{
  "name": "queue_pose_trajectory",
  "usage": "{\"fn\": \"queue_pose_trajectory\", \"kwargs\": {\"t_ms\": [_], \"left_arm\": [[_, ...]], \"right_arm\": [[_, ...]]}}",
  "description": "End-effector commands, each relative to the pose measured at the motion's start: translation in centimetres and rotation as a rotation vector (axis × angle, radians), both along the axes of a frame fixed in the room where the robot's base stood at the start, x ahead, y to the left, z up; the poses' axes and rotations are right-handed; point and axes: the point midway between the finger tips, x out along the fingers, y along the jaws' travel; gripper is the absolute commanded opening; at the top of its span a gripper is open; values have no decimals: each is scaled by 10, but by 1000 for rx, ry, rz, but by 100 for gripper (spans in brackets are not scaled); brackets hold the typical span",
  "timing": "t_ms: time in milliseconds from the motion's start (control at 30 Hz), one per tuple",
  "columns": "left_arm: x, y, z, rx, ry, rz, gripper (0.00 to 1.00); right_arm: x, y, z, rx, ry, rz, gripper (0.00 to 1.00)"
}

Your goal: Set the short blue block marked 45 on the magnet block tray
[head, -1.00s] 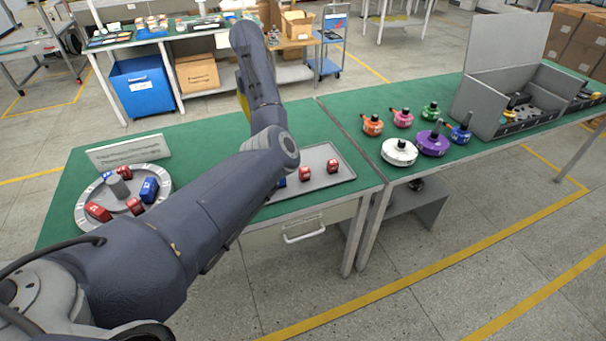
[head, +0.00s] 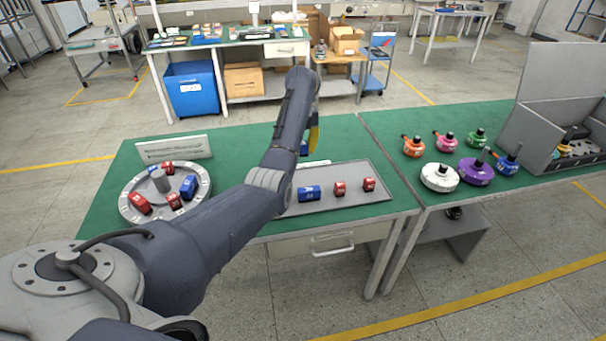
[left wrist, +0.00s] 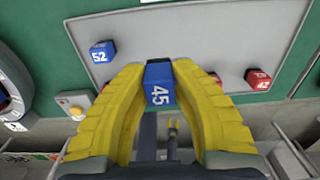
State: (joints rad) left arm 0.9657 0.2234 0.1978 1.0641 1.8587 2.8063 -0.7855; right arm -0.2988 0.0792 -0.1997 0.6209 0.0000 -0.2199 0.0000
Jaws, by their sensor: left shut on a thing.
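The short blue block marked 45 (left wrist: 159,84) is between the yellow fingers of my left gripper (left wrist: 158,75), which is shut on it. In the head view my left gripper (head: 309,140) is over the far side of the grey magnet block tray (head: 350,203), partly hidden by my arm. The tray also shows in the left wrist view (left wrist: 190,40). A blue block marked 52 (left wrist: 102,51) and a red block marked 42 (left wrist: 258,79) sit on it. Another red block is partly hidden by the right finger.
A round grey fixture (head: 130,210) with red and blue blocks stands left of the tray. A sign (head: 174,148) stands behind it. Colored hub motors (head: 477,173) and a grey bin (head: 545,135) are on the right table. The tray's middle front has free room.

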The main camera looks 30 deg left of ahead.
Motion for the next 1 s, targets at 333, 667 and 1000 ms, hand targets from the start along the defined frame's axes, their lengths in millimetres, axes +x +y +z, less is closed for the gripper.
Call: {"fn": "queue_pose_trajectory", "kwargs": {"t_ms": [333, 667, 1000], "left_arm": [[-1, -1, -37, -3, 6, -1, 0], [-1, 0, -75, -1, 6, 0, 0], [-1, 0, -100, -2, 6, 0, 0]], "right_arm": [[-1, 0, 0, 0, 1, 0, 44], [-2, 0, 0, -1, 2, 0, 44], [-2, 0, 0, 0, 3, 0, 44]]}}
